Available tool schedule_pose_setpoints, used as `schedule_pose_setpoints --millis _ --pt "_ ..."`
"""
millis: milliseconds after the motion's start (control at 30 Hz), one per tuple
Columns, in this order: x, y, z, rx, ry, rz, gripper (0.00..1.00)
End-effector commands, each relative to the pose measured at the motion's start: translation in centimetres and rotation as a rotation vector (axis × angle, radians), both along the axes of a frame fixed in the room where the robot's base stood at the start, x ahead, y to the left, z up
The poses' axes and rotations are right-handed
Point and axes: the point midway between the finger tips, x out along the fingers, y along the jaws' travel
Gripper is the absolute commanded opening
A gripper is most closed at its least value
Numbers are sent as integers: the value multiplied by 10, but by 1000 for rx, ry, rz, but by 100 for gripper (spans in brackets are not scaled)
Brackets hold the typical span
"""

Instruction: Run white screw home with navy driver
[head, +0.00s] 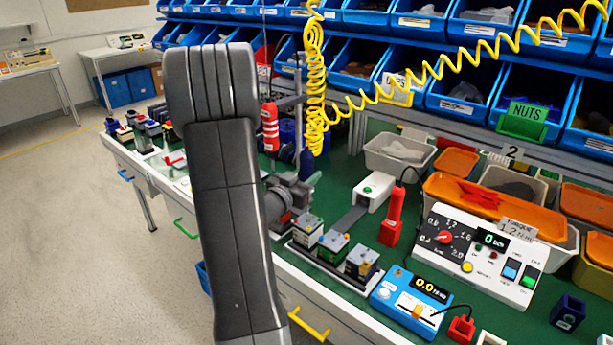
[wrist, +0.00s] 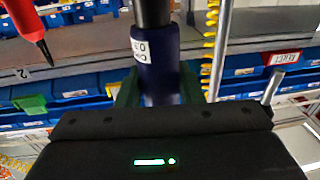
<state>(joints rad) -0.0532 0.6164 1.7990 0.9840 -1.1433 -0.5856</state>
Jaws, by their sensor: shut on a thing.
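My gripper (wrist: 158,88) is shut on the navy driver (wrist: 160,62). In the wrist view the driver's navy body has a white label, and a black section shows above it at the top edge. In the head view a navy driver body (head: 308,163) hangs under the yellow coiled cord, beside my wrist, above the bench. My dark arm hides much of the gripper there. Several small blocks with coloured tops stand in a rack (head: 333,246) below and right of my wrist. I cannot make out the white screw. The driver's tip is not clearly visible.
A red driver (head: 270,126) hangs left of the navy one; a red tool also shows in the wrist view (wrist: 22,22). A red holder (head: 391,222), torque controller (head: 475,250) and blue meter (head: 411,300) stand right of the rack. Blue bins (head: 470,95) line the back.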

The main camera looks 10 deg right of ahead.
Motion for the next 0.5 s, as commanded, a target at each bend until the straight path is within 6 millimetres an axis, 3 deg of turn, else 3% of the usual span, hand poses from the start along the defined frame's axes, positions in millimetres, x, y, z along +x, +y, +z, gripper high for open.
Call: schedule_pose_setpoints --millis 500 --pt "0 0 8 0 -1 0 0"
